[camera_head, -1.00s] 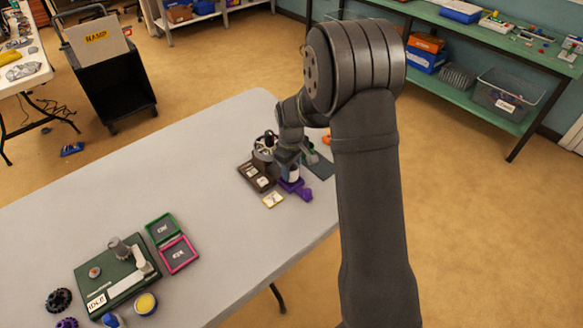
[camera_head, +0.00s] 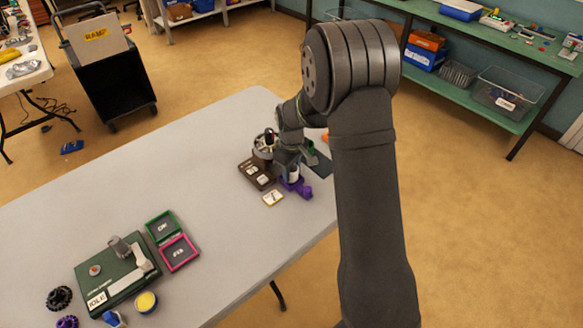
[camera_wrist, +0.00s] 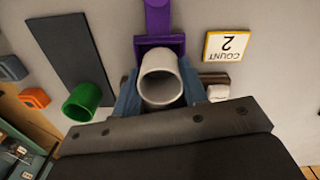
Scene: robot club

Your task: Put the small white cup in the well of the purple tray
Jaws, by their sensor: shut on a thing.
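The small white cup (camera_wrist: 161,78) is between the fingers of my gripper (camera_wrist: 162,92) in the wrist view, its open mouth towards the camera. The gripper is shut on its sides. The purple tray (camera_wrist: 158,16) runs up from behind the cup, and its squared end (camera_wrist: 176,41) shows just past the cup's rim. The cup covers most of that end, so I cannot tell whether its base rests in the well or is above it. In the head view the purple tray (camera_head: 303,190) shows below my gripper (camera_head: 291,172), near the table's right edge.
A green cup (camera_wrist: 83,102) lies beside a dark mat (camera_wrist: 72,45), with orange (camera_wrist: 34,98) and blue-grey (camera_wrist: 12,68) pieces farther left. A "COUNT 2" card (camera_wrist: 227,46) lies right of the tray. A brown tray (camera_head: 249,174) stands beside the gripper. The table's middle (camera_head: 185,180) is clear.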

